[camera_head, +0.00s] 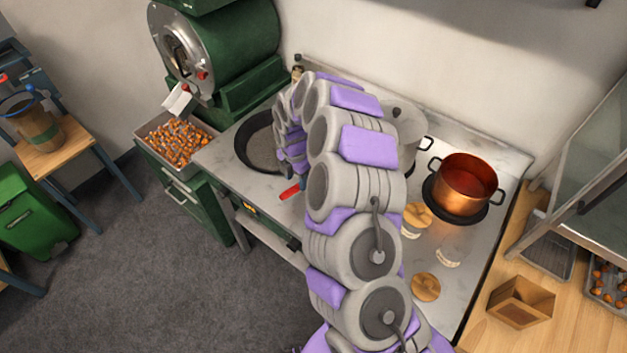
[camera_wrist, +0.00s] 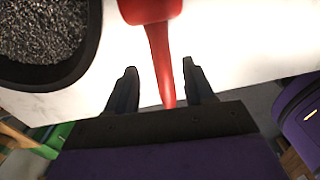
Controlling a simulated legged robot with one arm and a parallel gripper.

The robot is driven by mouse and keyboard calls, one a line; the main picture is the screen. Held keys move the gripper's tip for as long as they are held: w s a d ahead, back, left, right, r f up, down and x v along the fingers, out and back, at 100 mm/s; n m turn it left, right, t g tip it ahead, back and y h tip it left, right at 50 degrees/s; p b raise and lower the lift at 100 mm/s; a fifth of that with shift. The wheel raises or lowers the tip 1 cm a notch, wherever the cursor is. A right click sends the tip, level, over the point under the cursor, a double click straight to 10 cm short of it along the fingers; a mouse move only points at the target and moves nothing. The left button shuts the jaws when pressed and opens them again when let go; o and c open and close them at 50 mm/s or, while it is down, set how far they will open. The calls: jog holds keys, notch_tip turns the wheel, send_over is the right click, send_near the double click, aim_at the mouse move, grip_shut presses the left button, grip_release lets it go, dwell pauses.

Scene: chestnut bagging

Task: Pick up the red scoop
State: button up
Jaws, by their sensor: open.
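The red scoop (camera_wrist: 150,10) lies on the pale countertop in the wrist view, its wide part at the top edge and cut off by the frame. Its narrow handle runs down between the two dark fingers of my gripper (camera_wrist: 159,68). The fingers are open, one on each side of the handle, with a visible gap to each. In the head view a small red part of the scoop (camera_head: 289,193) shows at the counter's front edge, just below my gripper. My arm hides much of that area.
A black pan (camera_head: 243,151) of dark grains sits left of the scoop; it also fills the wrist view's upper left (camera_wrist: 92,50). A copper pot (camera_head: 466,184) and several jars stand right of my arm. A tray of chestnuts (camera_head: 205,127) is at left.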

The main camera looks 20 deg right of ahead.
aim_at(297, 185)
jog(key=shift+s+a+f, duration=0.1)
jog(key=shift+a+f, duration=0.55)
jog(key=shift+f, duration=0.05)
jog(key=f, duration=0.1)
jog(key=d+f+b, duration=0.1)
jog(key=f, duration=0.1)
jog(key=shift+f, duration=0.15)
jog(key=shift+d+f, duration=0.2)
jog(key=shift+d, duration=0.1)
jog(key=shift+d+r, duration=0.1)
jog(key=shift+d, duration=0.2)
jog(key=shift+a, duration=0.85)
jog(key=c, duration=0.8)
jog(key=shift+d, duration=0.35)
grip_shut()
jog(key=shift+d, duration=0.3)
